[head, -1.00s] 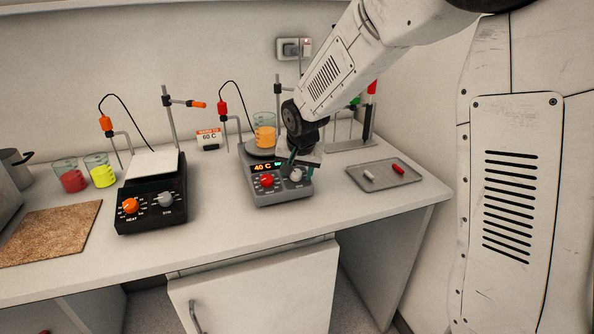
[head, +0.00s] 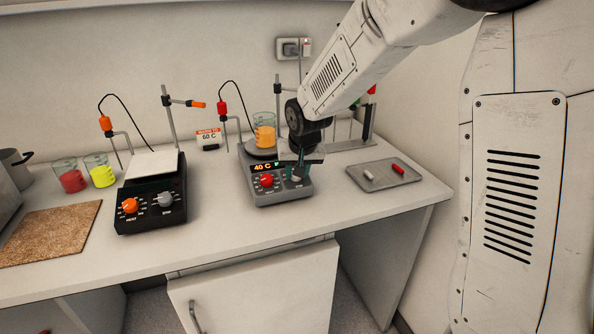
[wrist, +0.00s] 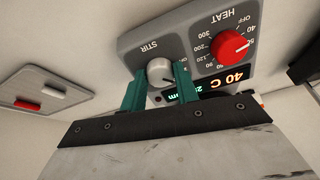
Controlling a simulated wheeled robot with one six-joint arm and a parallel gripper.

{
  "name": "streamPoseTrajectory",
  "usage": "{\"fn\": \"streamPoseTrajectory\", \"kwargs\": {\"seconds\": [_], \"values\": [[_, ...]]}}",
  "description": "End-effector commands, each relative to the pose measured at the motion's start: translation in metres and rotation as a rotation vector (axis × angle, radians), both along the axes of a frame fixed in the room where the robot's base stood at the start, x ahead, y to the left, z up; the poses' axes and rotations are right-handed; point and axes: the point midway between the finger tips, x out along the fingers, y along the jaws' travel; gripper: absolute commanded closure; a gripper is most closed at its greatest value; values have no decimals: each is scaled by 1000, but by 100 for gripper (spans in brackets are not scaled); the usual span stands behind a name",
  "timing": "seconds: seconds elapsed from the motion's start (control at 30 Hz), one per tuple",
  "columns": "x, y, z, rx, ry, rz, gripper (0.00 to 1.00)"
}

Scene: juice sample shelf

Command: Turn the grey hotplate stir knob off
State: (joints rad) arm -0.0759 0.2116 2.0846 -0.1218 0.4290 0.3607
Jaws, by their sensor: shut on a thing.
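The grey hotplate (head: 266,196) stands on the bench with a lit display reading 40 C and a red heat knob (head: 267,180). Its stir knob (wrist: 160,72) is light grey with a dark pointer line, on the panel beside the heat knob. My gripper (wrist: 158,82) has its two green fingers on either side of the stir knob and is shut on it. In the head view my gripper (head: 298,168) comes down over the right of the panel and hides much of the knob. The off mark for the stir knob is not readable.
A beaker of orange liquid (head: 264,133) stands on the grey hotplate. A black hotplate (head: 151,215) is to the left. A tray (head: 398,180) with a white and a red stir bar lies to the right. A 60 C sign (head: 209,137) stands behind.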

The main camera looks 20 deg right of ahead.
Motion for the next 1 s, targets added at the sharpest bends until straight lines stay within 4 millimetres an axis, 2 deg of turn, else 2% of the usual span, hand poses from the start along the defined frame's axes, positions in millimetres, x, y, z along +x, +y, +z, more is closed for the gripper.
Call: {"fn": "streamPoseTrajectory", "kwargs": {"seconds": [0.6, 1.0], "values": [[0, -3, 0, -169, 0, 525, 92], [1, -3, 0, -232, 0, 714, 92]]}}
